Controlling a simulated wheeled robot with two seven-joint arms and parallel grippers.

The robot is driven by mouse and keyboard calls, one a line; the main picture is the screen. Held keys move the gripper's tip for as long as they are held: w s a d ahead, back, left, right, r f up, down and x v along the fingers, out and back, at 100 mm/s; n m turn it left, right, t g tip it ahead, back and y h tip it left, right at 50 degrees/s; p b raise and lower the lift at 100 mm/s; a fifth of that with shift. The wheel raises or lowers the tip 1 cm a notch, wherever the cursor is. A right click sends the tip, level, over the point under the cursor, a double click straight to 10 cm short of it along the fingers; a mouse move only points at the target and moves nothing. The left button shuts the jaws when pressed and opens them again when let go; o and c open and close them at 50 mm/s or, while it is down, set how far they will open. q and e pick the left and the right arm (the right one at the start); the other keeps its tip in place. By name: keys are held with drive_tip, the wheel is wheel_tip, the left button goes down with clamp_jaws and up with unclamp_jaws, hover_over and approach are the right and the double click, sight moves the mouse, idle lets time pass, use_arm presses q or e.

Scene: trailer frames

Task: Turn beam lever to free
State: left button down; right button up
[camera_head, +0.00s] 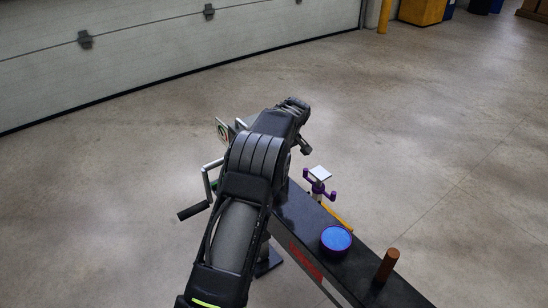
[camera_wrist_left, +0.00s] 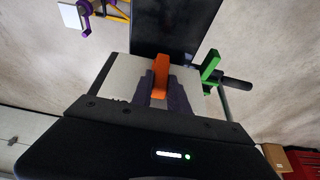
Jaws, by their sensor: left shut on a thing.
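An orange lever (camera_wrist_left: 160,76) stands upright in the middle of the left wrist view, against a pale plate at the end of the dark beam (camera_wrist_left: 165,30). My left gripper (camera_wrist_left: 166,88) is shut on this lever, with dark purplish finger pads around its lower part. In the head view my left arm covers the lever and the gripper's fingertips. The dark beam (camera_head: 372,284) runs from there to the lower right, with a red label on its side. My right gripper is in neither view.
On the beam are a blue-topped purple round piece (camera_head: 336,239) and a brown peg (camera_head: 386,265). A purple fitting with a white square (camera_head: 319,174) is beside it. A black-handled crank (camera_head: 194,210) sticks out left. A green piece (camera_wrist_left: 210,66) is near the lever. Open floor surrounds the beam.

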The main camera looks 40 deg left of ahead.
use_arm(q)
drive_tip(key=c, duration=1.3)
unclamp_jaws()
drive_tip(key=v, duration=0.7)
drive_tip(key=shift+s+d+r, duration=0.1)
drive_tip(key=shift+d+r, duration=0.1)
drive_tip(key=shift+r, duration=0.1)
